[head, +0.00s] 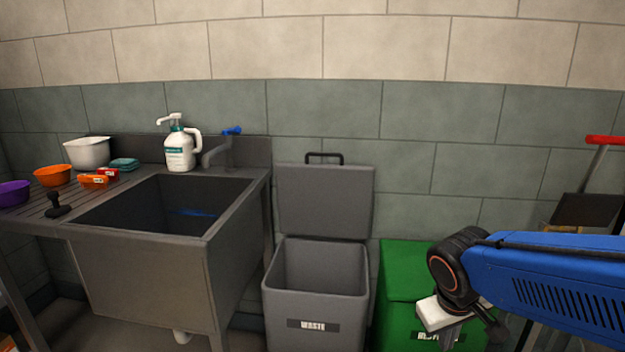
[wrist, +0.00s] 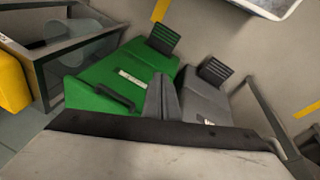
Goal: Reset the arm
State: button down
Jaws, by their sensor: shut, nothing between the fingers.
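My arm reaches in from the right in the head view, with my gripper (head: 452,336) pointing down over the green bin (head: 400,262). In the wrist view my gripper (wrist: 162,96) has its dark fingers together, with nothing between them. The green bin also shows in the wrist view (wrist: 92,78), its lid closed, with a dark handle and a white label. The fingers overlap its picture; I cannot tell how far above it they are.
A grey waste bin (head: 315,305) stands open left of the green bin, its lid (head: 325,200) raised against the wall. Further left is a metal sink (head: 150,275) with a pump bottle (head: 179,150), bowls and small items. A red-handled tool (head: 598,150) stands at the far right.

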jog(key=s+r+m+t+y, duration=0.1)
jog(key=s+r, duration=0.1)
jog(key=s, duration=0.2)
jog(key=s+d+r+m+t+y, duration=0.1)
jog(key=s+r, duration=0.1)
jog(key=s, duration=0.3)
jog(key=shift+d+r, duration=0.2)
jog(key=shift+r, duration=0.05)
